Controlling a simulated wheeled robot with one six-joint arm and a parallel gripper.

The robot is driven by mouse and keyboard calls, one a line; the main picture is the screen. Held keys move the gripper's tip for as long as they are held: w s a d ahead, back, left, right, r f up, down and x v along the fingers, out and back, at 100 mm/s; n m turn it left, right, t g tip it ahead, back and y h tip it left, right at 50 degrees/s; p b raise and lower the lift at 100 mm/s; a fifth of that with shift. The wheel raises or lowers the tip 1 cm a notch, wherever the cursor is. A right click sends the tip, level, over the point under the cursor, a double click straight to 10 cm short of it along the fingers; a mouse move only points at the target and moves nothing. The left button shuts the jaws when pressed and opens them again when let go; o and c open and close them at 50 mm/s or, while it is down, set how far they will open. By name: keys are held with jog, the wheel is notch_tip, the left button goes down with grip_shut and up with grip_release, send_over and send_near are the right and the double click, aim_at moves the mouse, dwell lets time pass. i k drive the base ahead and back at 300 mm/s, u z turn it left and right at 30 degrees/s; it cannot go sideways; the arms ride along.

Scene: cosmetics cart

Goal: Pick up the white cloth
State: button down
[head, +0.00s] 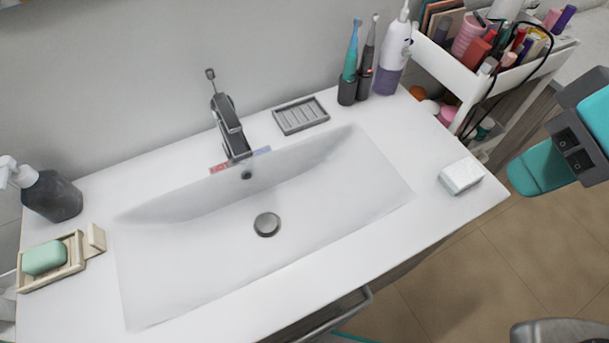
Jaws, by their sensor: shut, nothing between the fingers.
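A small folded white thing (461,176), which looks like the white cloth, lies flat on the right end of the white sink counter. It is to the right of the basin and close to the counter's right front edge. Nothing touches or covers it. Teal and grey parts of my own arm show at the right edge of the head view, right of the cloth and apart from it. The fingertips of my gripper cannot be made out in this view.
The sink basin (300,215) and faucet (231,125) fill the middle. A grey soap dish (300,115), toothbrush holders (347,91) and a white-purple bottle (391,62) stand behind. A loaded cart (447,66) is back right. The counter around the cloth is clear.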

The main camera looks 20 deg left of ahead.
aim_at(463, 174)
jog(key=z, duration=1.4)
jog(key=k, duration=0.85)
jog(key=u, duration=0.95)
jog(key=i, duration=0.5)
jog(key=z, duration=0.05)
